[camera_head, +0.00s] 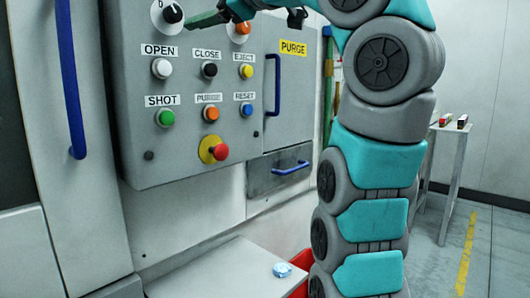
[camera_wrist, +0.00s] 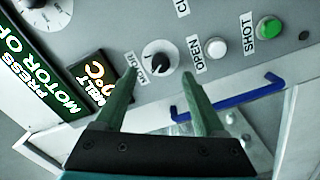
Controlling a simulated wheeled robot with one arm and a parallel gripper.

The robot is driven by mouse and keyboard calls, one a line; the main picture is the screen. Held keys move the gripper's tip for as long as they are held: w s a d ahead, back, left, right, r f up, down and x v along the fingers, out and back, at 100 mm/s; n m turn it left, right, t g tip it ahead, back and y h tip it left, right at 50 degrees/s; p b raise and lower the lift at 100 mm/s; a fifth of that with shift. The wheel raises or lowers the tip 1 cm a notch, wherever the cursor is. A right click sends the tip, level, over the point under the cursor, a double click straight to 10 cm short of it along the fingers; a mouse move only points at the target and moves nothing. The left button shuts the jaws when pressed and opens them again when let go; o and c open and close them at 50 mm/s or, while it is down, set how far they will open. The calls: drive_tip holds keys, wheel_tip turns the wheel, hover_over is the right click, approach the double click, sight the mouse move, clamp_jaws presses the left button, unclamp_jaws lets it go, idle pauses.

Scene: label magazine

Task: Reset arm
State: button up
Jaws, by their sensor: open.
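My gripper (camera_wrist: 158,74) is open and empty in the wrist view, its two green fingers spread apart. The black motor knob (camera_wrist: 158,58) shows between and just beyond the fingertips; I cannot tell whether they touch it. In the head view my gripper (camera_head: 207,19) is partly cut off at the top edge, with a green finger pointing left near the knob (camera_head: 172,13). My teal and grey arm fills the right middle of the head view and hides part of the panel's right side.
The grey control panel carries several buttons, including open (camera_head: 161,69), reset (camera_head: 246,109) and a red emergency stop (camera_head: 221,152). Blue handles (camera_head: 70,80) stick out beside it. A pale shelf (camera_head: 215,272) holds a small light-blue piece (camera_head: 282,270). A side table (camera_head: 447,133) stands right.

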drive_tip(key=w+d+f+m+g+h, duration=0.2)
drive_tip(key=w+d+f+m+h, duration=0.3)
drive_tip(key=w+f+m, duration=0.35)
drive_tip(key=s+d+f+m+g+h, duration=0.2)
drive_tip(key=s+d+f+m, duration=0.15)
drive_tip(key=f, duration=0.55)
drive_tip(key=s+d+f+m+g+h, duration=0.15)
drive_tip(key=d+f, duration=0.25)
drive_tip(key=f, duration=0.6)
drive_tip(key=s+d+f+m+g+h, duration=0.1)
drive_tip(key=s+d+f+m+g, duration=0.2)
drive_tip(key=f, duration=0.6)
drive_tip(key=s+d+f+m+g+h, duration=0.1)
drive_tip(key=s+d+f, duration=0.2)
drive_tip(key=s+f, duration=0.6)
drive_tip(key=s+d+f+m+g+h, duration=0.1)
drive_tip(key=s+d+f, duration=0.3)
drive_tip(key=s+f, duration=0.5)
drive_tip(key=s+d+f+m+g+h, duration=0.2)
drive_tip(key=s+d+f+m+g, duration=0.1)
drive_tip(key=s+f, duration=0.6)
drive_tip(key=s+d, duration=0.1)
drive_tip(key=s, duration=0.2)
drive_tip(key=shift+s+d+f, duration=0.15)
drive_tip(key=shift+s+d, duration=0.05)
